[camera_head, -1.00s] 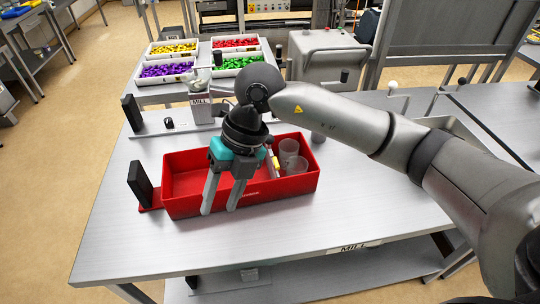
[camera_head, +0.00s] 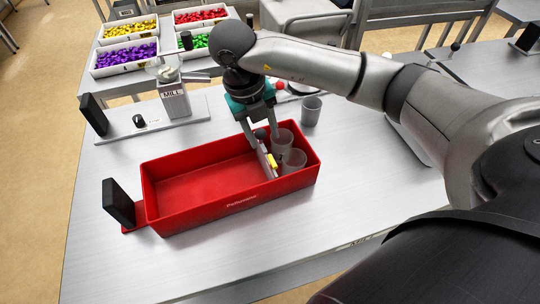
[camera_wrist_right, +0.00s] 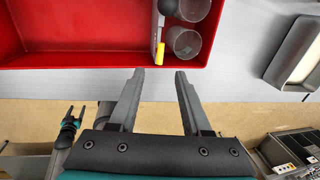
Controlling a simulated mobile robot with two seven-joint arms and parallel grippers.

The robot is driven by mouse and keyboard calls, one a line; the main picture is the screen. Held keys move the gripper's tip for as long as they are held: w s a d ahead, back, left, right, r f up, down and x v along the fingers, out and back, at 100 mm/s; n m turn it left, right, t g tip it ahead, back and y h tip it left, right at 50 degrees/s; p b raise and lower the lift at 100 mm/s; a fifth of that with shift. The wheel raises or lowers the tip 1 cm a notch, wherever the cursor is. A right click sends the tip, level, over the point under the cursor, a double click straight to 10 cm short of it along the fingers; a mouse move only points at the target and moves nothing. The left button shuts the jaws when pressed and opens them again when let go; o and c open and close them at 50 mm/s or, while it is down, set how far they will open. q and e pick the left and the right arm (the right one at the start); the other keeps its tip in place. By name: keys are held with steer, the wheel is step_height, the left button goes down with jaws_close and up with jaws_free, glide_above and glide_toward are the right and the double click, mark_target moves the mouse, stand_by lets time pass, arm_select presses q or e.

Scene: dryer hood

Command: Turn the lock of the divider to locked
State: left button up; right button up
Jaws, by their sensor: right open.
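A red bin (camera_head: 158,215) stands on the metal table. A thin pale divider (camera_head: 262,160) crosses it near the right end, with a yellow lock piece (camera_head: 272,162) on it. In the right wrist view the divider (camera_wrist_right: 155,28) shows at the top, and the yellow lock (camera_wrist_right: 160,56) lies just ahead of the fingertips, apart from them. My right gripper (camera_head: 265,144) is open and empty over the divider end of the bin. In the wrist view its fingers (camera_wrist_right: 158,74) are spread. A small teal-and-dark gripper (camera_wrist_right: 71,125), apparently my left one, shows low left.
Two clear cups (camera_head: 294,160) sit in the bin's right compartment; the left compartment is empty. A grey cup (camera_head: 311,110) stands behind the bin. A mill (camera_head: 174,98) is at back left. A black upright plate (camera_head: 118,202) stands left of the bin. The table in front is clear.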

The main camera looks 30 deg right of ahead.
mark_target(271, 160)
steer(key=f, duration=0.3)
steer(key=d+f, duration=0.1)
steer(key=f, duration=0.5)
steer(key=shift+d+p, duration=0.3)
steer(key=shift+d, duration=0.1)
steer(key=shift+f, duration=0.25)
arm_select(q)
steer(key=shift+w+d+r, duration=0.1)
steer(key=shift+w+r, duration=0.15)
steer(key=shift+w, duration=0.3)
steer(key=shift+w+r, duration=0.2)
steer(key=shift+w, duration=0.35)
arm_select(e)
steer(key=shift+f, duration=0.15)
arm_select(q)
steer(key=shift+s, duration=0.15)
arm_select(e)
steer(key=shift+d, duration=0.1)
jaws_close()
